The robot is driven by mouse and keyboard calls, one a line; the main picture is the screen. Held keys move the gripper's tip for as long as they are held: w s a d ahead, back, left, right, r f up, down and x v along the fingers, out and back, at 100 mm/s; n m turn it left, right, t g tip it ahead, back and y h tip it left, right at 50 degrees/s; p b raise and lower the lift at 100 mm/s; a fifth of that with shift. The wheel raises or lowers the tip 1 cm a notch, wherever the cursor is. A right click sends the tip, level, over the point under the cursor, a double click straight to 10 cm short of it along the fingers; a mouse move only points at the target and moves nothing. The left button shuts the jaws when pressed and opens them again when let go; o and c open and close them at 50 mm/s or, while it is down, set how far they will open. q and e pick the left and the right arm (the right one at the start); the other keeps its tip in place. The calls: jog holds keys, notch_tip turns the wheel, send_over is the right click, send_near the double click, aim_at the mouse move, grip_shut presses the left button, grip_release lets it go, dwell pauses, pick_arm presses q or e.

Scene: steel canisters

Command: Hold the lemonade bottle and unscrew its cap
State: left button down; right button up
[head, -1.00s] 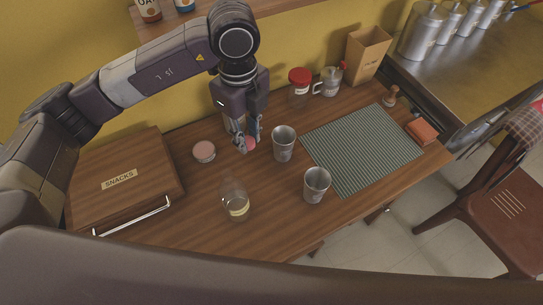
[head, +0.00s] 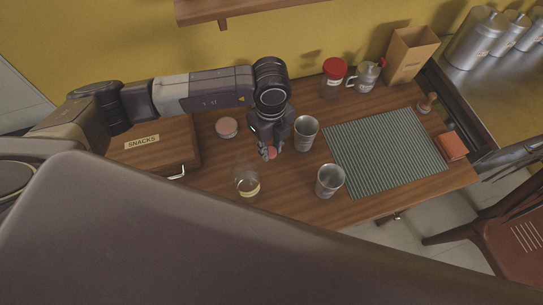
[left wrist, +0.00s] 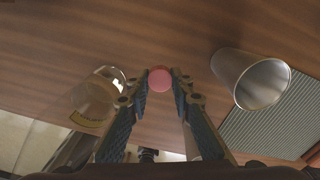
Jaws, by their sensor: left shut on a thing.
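The lemonade bottle (head: 247,184) is clear glass with a yellow label and stands on the wooden table. No cap shows on it. My left gripper (head: 269,154) is behind and to the right of the bottle, pointing down. It is shut on a small round pink cap (head: 272,152), apart from the bottle. In the left wrist view the cap (left wrist: 160,79) sits between the fingertips (left wrist: 159,90), and the bottle (left wrist: 92,101) is to their left. My right gripper is not in view.
A steel cup (head: 305,133) stands close right of the gripper, another steel cup (head: 330,181) nearer the front. A round pink-topped tin (head: 227,127) and snacks box (head: 150,150) are left. A green striped mat (head: 385,153) lies right. A red-lidded jar (head: 333,75) stands behind.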

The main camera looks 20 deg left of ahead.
aim_at(271, 165)
pick_arm(q)
notch_tip(271, 165, down, 6)
jog(key=shift+f+p, duration=0.2)
jog(key=shift+p, duration=0.1)
jog(key=shift+f, duration=0.2)
jog(key=shift+f, duration=0.2)
jog(key=c, duration=1.7)
grip_release()
jog(key=shift+r, duration=0.15)
